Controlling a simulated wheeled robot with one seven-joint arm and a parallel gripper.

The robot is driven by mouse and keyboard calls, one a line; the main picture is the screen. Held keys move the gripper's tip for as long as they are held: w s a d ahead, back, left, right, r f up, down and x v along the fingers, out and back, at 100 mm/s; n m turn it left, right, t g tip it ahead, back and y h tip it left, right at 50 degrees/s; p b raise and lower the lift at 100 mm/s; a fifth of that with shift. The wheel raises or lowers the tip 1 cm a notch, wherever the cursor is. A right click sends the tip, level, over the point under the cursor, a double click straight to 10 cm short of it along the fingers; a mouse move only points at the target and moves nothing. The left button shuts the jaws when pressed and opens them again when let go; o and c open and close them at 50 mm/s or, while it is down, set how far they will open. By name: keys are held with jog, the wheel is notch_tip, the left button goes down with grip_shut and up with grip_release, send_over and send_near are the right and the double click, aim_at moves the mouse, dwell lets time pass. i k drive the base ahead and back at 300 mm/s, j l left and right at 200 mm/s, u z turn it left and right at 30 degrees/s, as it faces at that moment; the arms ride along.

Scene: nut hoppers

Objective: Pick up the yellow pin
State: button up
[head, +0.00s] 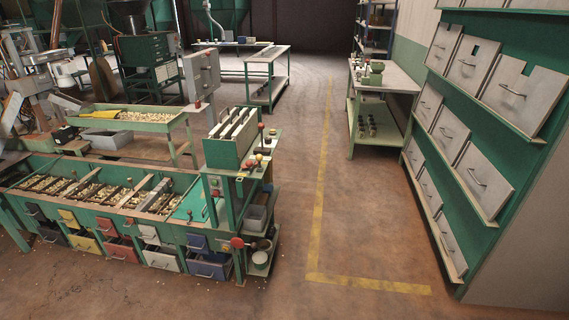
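A small yellow knob-like thing (258,157) sits on the narrow shelf beside the green slotted box, among red knobs; it may be the yellow pin, but it is too small to tell its shape. A red knob (261,126) stands on a thin rod above it. The green slotted box (228,152) is at the right end of the long green sorting bench (160,233). My gripper is not in view, so I cannot tell how it stands.
Coloured drawers, such as a blue one (208,268), stick out low along the bench. A tall green rack with metal bins (515,92) stands on the right. A side table (393,80) is farther back. The brown floor with a yellow line (319,200) is clear between them.

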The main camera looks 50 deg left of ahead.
aim_at(258, 158)
jog(key=k+l+u, duration=0.1)
jog(key=u, duration=1.75)
jog(key=i+l+u, duration=0.15)
jog(key=i, duration=0.35)
jog(key=i+l+u, duration=0.15)
jog(key=i, duration=0.4)
jog(key=i+l+u, duration=0.15)
jog(key=i, duration=0.35)
jog(key=i+l+u, duration=0.15)
jog(key=i+l, duration=0.15)
jog(key=i, duration=0.2)
